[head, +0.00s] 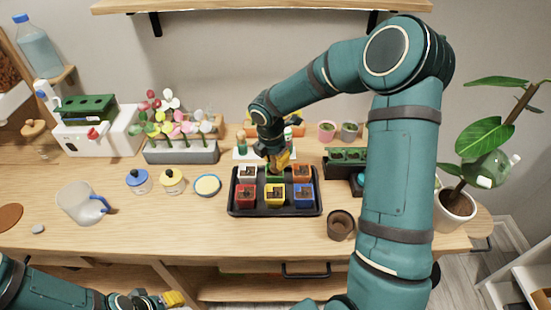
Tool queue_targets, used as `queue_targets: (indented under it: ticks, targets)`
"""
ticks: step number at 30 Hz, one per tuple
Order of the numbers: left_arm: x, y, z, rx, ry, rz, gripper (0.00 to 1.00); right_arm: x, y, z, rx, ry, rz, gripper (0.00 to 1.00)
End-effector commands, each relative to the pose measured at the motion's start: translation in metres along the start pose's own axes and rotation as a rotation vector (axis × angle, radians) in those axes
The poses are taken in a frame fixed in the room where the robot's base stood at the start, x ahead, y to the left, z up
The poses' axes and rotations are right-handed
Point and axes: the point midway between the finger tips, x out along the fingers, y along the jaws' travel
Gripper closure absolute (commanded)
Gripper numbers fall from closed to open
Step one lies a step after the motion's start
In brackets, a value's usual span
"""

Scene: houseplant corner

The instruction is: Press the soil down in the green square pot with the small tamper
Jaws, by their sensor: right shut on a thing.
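The green square pot (273,179) stands in the middle of the back row of the black tray (275,213), partly hidden by my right gripper. My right gripper (280,162) points down directly over that pot, with its yellow fingers shut. The small tamper in it is hidden by the fingers and too small to make out; I cannot tell whether it touches the soil. My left gripper (160,300) is low at the bottom left, in front of the table and away from the tray; its jaws are unclear.
Other square pots share the tray: white (247,172), orange (302,173), red (245,196), yellow (275,195) and blue (304,196). A brown pot (341,226) stands right of the tray. Blue-lidded (139,181) and yellow-lidded (172,181) jars and a watering jug (82,203) stand left.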

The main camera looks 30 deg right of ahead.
Motion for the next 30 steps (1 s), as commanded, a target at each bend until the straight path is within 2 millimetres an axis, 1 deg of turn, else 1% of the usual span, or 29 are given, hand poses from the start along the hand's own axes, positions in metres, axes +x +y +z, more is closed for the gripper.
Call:
queue_targets:
  ticks: [30]
  targets:
    - [0.006, -0.003, 0.001, 0.0, 0.0, 0.0, 0.53, 0.011, 0.0, -0.002, 0.0, 0.0, 0.0, 1.0]
